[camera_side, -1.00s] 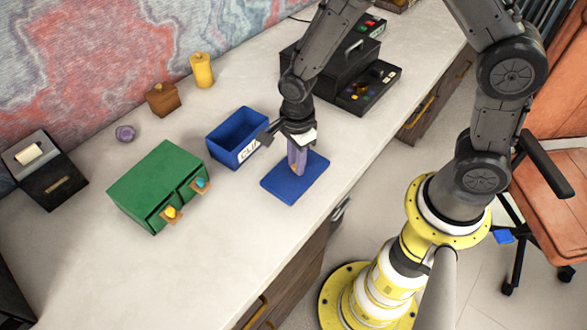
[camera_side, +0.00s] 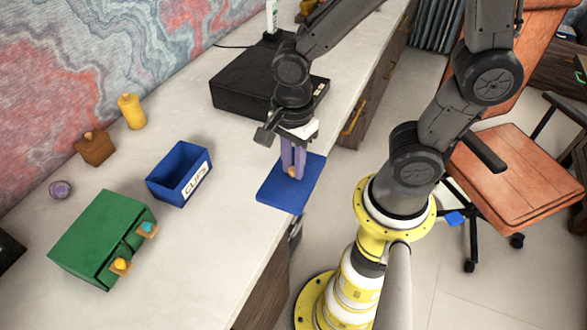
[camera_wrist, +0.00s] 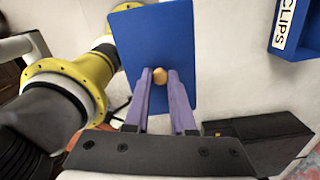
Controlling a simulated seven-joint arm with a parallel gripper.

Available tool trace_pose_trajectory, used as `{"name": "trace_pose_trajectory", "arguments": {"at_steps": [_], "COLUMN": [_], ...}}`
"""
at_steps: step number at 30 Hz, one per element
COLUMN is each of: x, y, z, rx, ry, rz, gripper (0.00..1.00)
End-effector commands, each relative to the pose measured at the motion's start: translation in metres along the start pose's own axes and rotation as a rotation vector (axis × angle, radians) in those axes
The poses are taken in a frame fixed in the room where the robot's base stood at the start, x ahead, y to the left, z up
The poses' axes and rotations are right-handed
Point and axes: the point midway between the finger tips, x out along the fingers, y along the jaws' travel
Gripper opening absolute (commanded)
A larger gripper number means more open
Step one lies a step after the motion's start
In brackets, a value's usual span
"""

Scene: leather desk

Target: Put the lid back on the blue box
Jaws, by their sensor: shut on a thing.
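The blue box (camera_side: 180,178) stands open on the desk with a white CLIPS label on its front; its inside looks empty. Its labelled side also shows at the upper right of the wrist view (camera_wrist: 300,28). The flat blue lid (camera_side: 280,198) is right of the box and apart from it, about level, its right side overlapping the desk edge in the side view. My gripper (camera_side: 292,172) points down and is shut on the lid's small tan knob (camera_wrist: 159,76). The lid fills the upper middle of the wrist view (camera_wrist: 155,35). It looks raised, but its height is hard to judge.
A green drawer box (camera_side: 95,235) with two partly open drawers is at the front left. A wooden block (camera_side: 95,148), yellow cylinder (camera_side: 131,111) and purple round thing (camera_side: 61,190) are behind. A black case (camera_side: 245,85) is at the back. Desk shows clear between box and lid.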

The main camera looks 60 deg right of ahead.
Motion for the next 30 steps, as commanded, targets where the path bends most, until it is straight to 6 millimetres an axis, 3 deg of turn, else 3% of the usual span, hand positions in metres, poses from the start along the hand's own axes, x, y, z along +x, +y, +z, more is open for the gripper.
{"name": "trace_pose_trajectory", "arguments": {"at_steps": [9, 16, 24, 30], "x": [-0.041, -0.055, -0.045, -0.021], "y": [-0.096, -0.169, -0.251, -0.287], "z": [0.045, 0.073, 0.097, 0.102], "rx": [-0.042, -0.057, -0.056, -0.039], "ry": [0.000, 0.001, 0.002, 0.001], "rz": [0.000, 0.002, 0.005, 0.003], "gripper": [0.00, 0.00, 0.00, 0.00]}}
